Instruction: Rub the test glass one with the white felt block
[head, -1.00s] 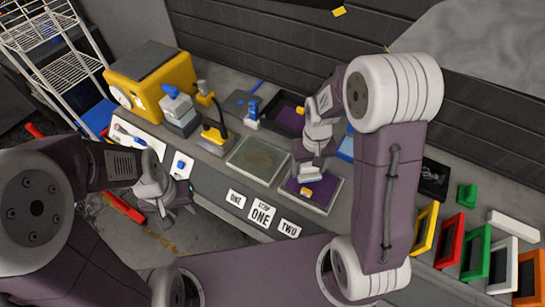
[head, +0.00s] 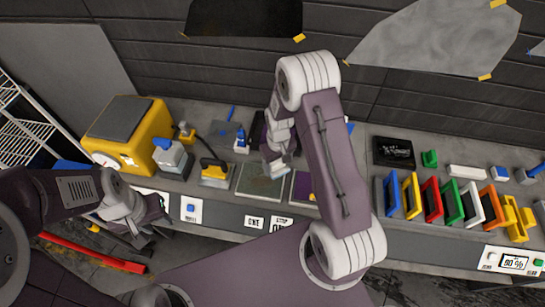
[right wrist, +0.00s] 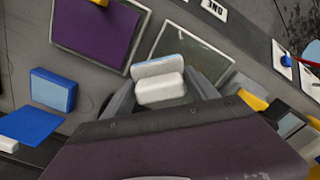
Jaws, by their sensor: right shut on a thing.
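The test glass one (head: 257,183) is a grey-green pane in a pale frame, flat on the bench behind the ONE label. It also shows in the right wrist view (right wrist: 188,42). My right gripper (right wrist: 158,100) is shut on the white felt block (right wrist: 160,88), which has a pale blue layer on its far side. In the head view my right gripper (head: 277,170) is over the right part of this pane; whether the block touches the glass I cannot tell. My left gripper (head: 135,222) hangs empty-looking in front of the bench; its jaws are unclear.
A purple pane (right wrist: 98,28) lies beside test glass one, with a yellow piece on it. A blue block (right wrist: 52,89) and blue cloth (right wrist: 32,124) lie nearby. A yellow-handled tool (head: 215,173) stands left of the glass. Coloured frames (head: 430,198) stand at right.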

